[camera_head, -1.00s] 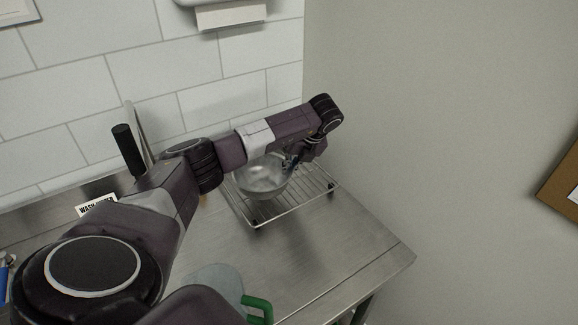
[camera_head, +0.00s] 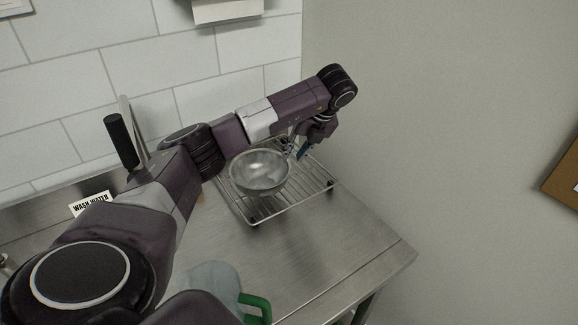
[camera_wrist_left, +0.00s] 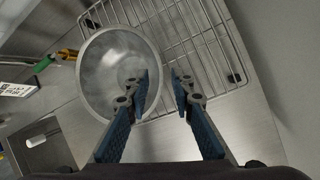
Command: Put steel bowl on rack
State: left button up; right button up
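The steel bowl (camera_head: 260,173) is upright on the left part of the wire rack (camera_head: 312,188). In the left wrist view the bowl (camera_wrist_left: 105,72) overlaps the rack (camera_wrist_left: 205,50) at the left. My left gripper (camera_head: 303,150) is just right of the bowl's rim in the head view. In the left wrist view the fingers of the left gripper (camera_wrist_left: 163,80) are apart with nothing clamped between them. The left finger covers part of the bowl's right side; I cannot tell whether it touches. My right gripper is not in view.
The rack stands on a steel counter (camera_head: 310,250) near the tiled wall. A clear container with a green handle (camera_head: 257,306) is at the front. A black-handled tool (camera_head: 121,140) and a label (camera_head: 90,203) are at the left. Bare counter lies in front of the rack.

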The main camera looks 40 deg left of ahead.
pick_arm(q)
jog(key=v, duration=0.5)
jog(key=shift+d+r, duration=0.1)
jog(key=shift+r, duration=0.15)
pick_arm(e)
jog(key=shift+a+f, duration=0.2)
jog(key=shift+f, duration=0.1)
